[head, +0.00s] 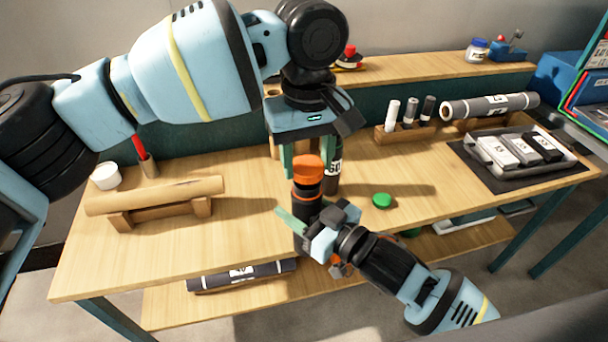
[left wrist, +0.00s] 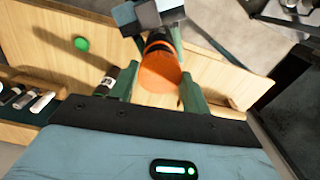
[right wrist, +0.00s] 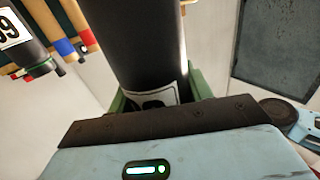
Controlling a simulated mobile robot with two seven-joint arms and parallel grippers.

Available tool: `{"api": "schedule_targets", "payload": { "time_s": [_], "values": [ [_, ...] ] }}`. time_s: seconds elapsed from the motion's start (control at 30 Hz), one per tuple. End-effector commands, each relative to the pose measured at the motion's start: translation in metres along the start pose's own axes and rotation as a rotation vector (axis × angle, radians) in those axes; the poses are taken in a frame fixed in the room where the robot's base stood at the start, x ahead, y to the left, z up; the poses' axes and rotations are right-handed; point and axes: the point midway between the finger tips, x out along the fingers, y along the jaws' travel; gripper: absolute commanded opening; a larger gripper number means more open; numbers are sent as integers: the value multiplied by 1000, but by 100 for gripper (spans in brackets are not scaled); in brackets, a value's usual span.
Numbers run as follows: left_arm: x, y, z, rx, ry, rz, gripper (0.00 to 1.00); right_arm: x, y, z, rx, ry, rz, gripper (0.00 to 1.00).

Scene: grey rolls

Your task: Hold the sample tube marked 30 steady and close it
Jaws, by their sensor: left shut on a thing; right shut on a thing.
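A dark sample tube (head: 304,206) stands upright near the table's front edge. My right gripper (head: 303,226) is shut around its body. In the right wrist view the black tube (right wrist: 138,40) fills the space between the fingers, and its white label is mostly hidden, so I cannot read the number. An orange cap (head: 307,167) sits in line at the tube's top, above a dark neck and an orange ring. My left gripper (head: 306,165) comes down from above and is shut on the cap. The cap shows between its fingers in the left wrist view (left wrist: 159,73).
A dark tube marked 60 (head: 334,169) stands close behind. A loose green cap (head: 382,200) lies to the right. A rack of small tubes (head: 407,131), a grey roll (head: 490,106) and a tray of labelled blocks (head: 520,150) are farther right. A tan roll (head: 155,194) rests on a stand at left.

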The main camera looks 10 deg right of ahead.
Motion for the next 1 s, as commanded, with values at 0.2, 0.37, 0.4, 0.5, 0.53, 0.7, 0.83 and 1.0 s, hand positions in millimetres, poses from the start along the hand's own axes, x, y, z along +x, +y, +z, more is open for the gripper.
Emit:
{"api": "schedule_targets", "payload": {
  "time_s": [0.2, 0.37, 0.4, 0.5, 0.53, 0.7, 0.83, 1.0],
  "values": [
    [0, 0, 0, 0, 1, 0, 26, 0, 0, -1, -1, 1, 0, 9],
    [1, 0, 0, 0, 0, 0, 26, 0, 0, -1, 0, 1, 0, 9],
    [3, 0, 0, 0, 0, 0, 26, 0, 0, -1, 0, 1, 0, 9],
    [8, 0, 0, 0, -1, 0, 26, 0, 0, -1, 0, 1, 0, 9],
    [9, 0, 0, 1, -1, 0, 26, 0, 0, -1, 0, 1, 0, 9],
    [17, 0, 0, 0, 1, 0, 26, 0, 0, -1, 0, 1, 0, 9],
    [18, 0, 0, 0, 1, 0, 26, 0, 0, -1, 0, 1, 0, 9],
    [18, 0, 0, 0, 1, 0, 26, 0, 0, -1, 0, 1, 0, 9]
  ]
}}
